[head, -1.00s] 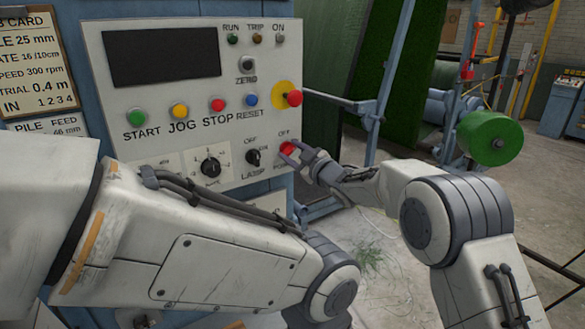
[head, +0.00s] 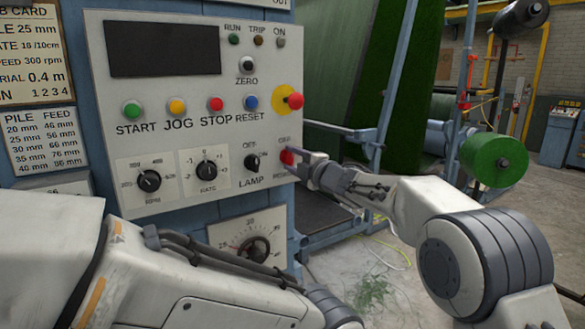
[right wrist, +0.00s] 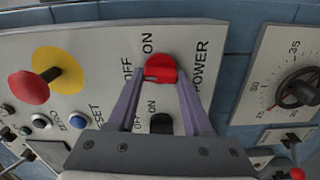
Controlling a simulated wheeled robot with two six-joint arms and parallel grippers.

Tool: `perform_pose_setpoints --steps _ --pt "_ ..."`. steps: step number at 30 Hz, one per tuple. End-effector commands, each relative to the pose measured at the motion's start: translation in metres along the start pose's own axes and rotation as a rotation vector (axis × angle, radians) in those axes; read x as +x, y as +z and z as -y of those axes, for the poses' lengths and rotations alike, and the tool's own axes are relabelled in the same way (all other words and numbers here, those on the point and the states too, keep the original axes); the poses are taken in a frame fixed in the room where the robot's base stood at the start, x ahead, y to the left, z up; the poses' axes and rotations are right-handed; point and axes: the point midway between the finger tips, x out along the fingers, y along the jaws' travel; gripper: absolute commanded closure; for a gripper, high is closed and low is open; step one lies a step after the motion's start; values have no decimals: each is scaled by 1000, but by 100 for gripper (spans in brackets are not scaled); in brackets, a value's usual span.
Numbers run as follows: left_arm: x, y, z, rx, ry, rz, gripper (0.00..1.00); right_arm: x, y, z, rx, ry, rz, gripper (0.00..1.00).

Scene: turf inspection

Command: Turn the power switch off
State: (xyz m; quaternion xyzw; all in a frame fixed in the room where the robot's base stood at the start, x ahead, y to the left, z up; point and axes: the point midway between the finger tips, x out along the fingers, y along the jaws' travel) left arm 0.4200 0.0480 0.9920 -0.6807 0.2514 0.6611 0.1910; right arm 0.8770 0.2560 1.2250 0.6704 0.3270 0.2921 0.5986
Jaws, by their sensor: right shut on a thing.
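The power switch is a red knob (head: 287,157) at the right edge of the control panel (head: 190,110), with OFF printed above it and POWER below. The red knob also shows in the right wrist view (right wrist: 160,68), where OFF, ON and POWER are printed around it. My right gripper (head: 294,159) is at the knob, its two fingers shut on either side of it. Which mark the knob points at is hard to tell. My left arm crosses the lower left of the head view; its gripper is out of view.
A black lamp knob (head: 251,163) sits just left of the power switch. A red mushroom button (head: 295,101) on a yellow disc is above it. A large dial (head: 254,248) is below the panel. A green roll (head: 495,160) stands at the right.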

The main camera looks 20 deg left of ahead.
Motion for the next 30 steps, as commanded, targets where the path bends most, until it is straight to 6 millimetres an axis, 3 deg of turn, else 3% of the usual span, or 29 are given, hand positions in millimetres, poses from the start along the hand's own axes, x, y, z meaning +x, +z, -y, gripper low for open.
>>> perform_pose_setpoints --steps 9,25,26,27,30 --pt "10 0 1 0 0 0 50 0 0 2 -110 -1 0 100" --pt "11 1 1 0 0 0 50 0 0 2 -131 -2 -1 100" --pt "11 1 1 0 0 0 50 0 0 2 -131 -2 -1 39" --pt "11 1 1 0 0 0 50 0 0 2 -131 -2 -1 23" --pt "11 1 1 0 0 0 50 0 0 2 -130 -2 -1 20"
